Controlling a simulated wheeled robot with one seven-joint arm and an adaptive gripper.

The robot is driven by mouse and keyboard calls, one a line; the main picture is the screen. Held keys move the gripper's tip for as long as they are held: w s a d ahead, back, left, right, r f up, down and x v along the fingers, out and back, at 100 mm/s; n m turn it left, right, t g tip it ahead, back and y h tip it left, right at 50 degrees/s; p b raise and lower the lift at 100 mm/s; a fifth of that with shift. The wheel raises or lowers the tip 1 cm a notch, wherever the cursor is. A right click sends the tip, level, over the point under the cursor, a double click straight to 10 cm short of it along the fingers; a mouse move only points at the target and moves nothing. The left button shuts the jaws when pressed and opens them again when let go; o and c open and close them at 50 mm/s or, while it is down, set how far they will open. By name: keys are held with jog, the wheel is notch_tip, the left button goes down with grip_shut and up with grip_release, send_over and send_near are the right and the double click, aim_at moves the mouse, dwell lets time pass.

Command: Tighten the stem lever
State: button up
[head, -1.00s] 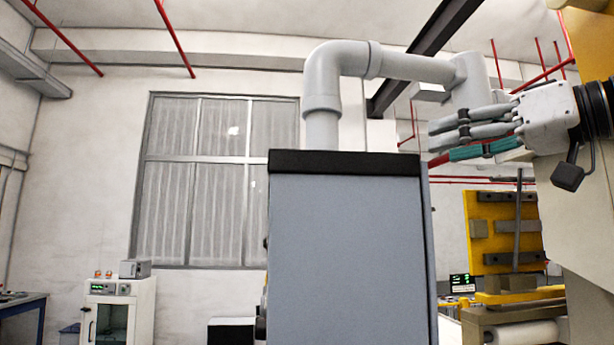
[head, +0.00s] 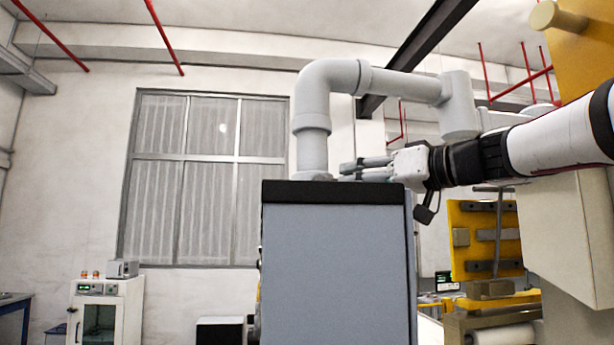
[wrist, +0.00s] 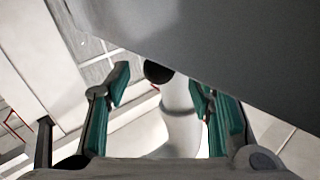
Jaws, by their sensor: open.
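My gripper (head: 346,170) is just above the right part of the grey cabinet's top (head: 340,192), with its fingers pointing left towards the foot of the thick grey pipe (head: 313,105). In the wrist view my gripper (wrist: 160,90) is open, its two green-padded fingers spread apart with nothing gripped. The pipe (wrist: 182,125) shows in the gap between the fingers, with a dark round part (wrist: 158,72) at its upper end. I cannot tell whether the fingers touch anything. No stem lever can be made out clearly in either view.
A grey surface (wrist: 220,45) fills the upper right of the wrist view, close to the right finger. The pipe's overhead run and downturned end (head: 459,105) hang above my arm. A yellow frame (head: 484,240) stands at right. A white cabinet (head: 105,312) stands far left.

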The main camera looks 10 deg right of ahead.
jog(key=shift+w+a, duration=0.3)
jog(key=shift+w, duration=0.15)
grip_shut()
